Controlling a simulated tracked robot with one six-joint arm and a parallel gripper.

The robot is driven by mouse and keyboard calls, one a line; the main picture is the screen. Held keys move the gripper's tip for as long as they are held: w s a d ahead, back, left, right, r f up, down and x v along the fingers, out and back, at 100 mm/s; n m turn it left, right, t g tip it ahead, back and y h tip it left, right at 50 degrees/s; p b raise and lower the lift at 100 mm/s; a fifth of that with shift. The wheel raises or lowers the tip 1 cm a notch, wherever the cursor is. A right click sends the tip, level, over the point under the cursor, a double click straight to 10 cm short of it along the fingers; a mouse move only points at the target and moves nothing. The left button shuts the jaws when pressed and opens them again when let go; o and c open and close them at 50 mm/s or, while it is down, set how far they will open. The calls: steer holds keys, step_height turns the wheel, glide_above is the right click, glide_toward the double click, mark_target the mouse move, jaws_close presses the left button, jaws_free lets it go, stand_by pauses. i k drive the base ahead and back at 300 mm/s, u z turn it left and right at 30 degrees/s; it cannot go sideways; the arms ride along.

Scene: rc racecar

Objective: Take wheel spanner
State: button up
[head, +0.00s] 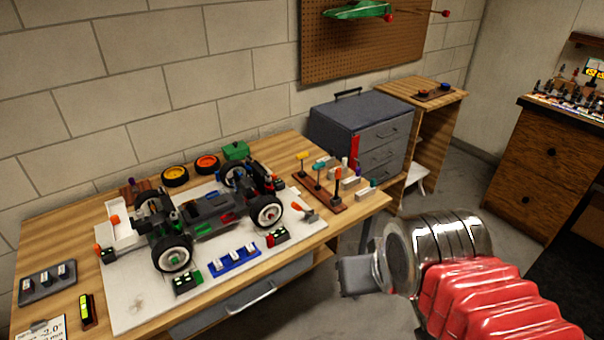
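I cannot tell for certain which item is the wheel spanner. A brown tool rack (328,197) at the right end of the wooden bench holds several upright tools with yellow, teal and orange tops. A small tool with an orange part (303,212) lies on the white mat, left of the rack. My gripper (356,275) is a grey block at the end of my arm, in front of the bench's right end and apart from the rack. Its fingers cannot be made out, and no held object shows.
A partly built RC car (208,212) stands on the white mat (130,300). Two spare wheels (207,164) and a green box (235,150) lie behind it. A grey drawer chest (345,125) stands beyond the rack. The floor (450,195) right of the bench is clear.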

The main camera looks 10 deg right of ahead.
mark_target(302, 174)
steer(key=z, duration=1.55)
steer(key=i, duration=1.35)
steer(key=u, duration=1.3)
